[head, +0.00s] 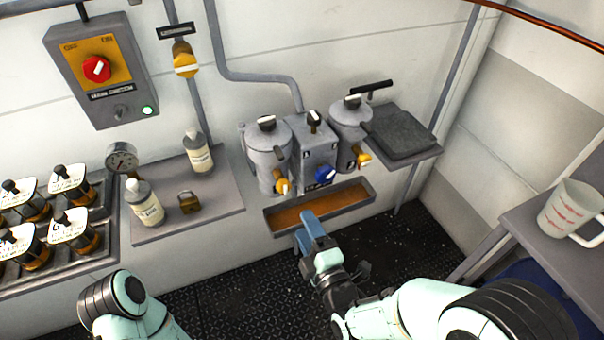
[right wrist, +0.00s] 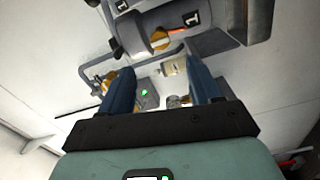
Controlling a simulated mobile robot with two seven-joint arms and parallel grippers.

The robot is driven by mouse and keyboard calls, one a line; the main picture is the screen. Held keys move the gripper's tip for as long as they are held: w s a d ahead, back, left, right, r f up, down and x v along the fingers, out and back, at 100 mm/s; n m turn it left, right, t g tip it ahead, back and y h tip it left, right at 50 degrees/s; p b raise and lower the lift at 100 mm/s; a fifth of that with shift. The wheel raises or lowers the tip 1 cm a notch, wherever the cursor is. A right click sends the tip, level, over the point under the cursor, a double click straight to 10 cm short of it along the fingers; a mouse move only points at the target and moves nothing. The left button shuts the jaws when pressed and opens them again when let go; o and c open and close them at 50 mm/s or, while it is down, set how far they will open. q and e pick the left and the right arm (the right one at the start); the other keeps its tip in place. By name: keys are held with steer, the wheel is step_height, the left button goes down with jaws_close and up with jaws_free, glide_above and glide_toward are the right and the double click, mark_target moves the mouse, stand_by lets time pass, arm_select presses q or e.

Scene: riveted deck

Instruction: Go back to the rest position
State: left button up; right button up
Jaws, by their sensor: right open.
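My right gripper (head: 306,235) is in front of the wall unit, by the front edge of its drip tray (head: 345,203). In the right wrist view its two blue fingers (right wrist: 160,82) stand apart with nothing between them. A yellow-handled valve of the unit (right wrist: 160,40) shows beyond the fingers. My left arm shows only as a mint and black link at the bottom left of the head view. The left gripper is out of the picture.
A rack of several jars (head: 70,228) is at left. The main switch box (head: 98,70) is above. A measuring jug (head: 571,212) stands on the right table (head: 530,237). Dark floor (head: 420,225) is open between.

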steer(key=shift+f, duration=0.1)
steer(key=s+d+f+m+g+h+p, duration=0.1)
steer(key=s+d+f+m+g+p, duration=0.2)
steer(key=f, duration=0.5)
steer(key=s+d+f+m+g+h+p, duration=0.1)
steer(key=s+d+f+m+g+h, duration=0.15)
steer(key=f+m+g, duration=0.35)
steer(key=s+d+f+m+g+h+p, duration=0.1)
steer(key=d+f+m+p, duration=0.15)
steer(key=f, duration=0.65)
steer(key=s+f+m+g+y+p, duration=0.1)
steer(key=s+f+m+g, duration=0.2)
steer(key=s+m, duration=0.3)
steer(key=s+f+m+g+y+p, duration=0.1)
steer(key=s+f+m+g, duration=0.3)
steer(key=s, duration=0.8)
steer(key=shift+a+f+m+g+p, duration=0.2)
steer(key=shift+m+g+p, duration=0.4)
steer(key=shift+m, duration=0.45)
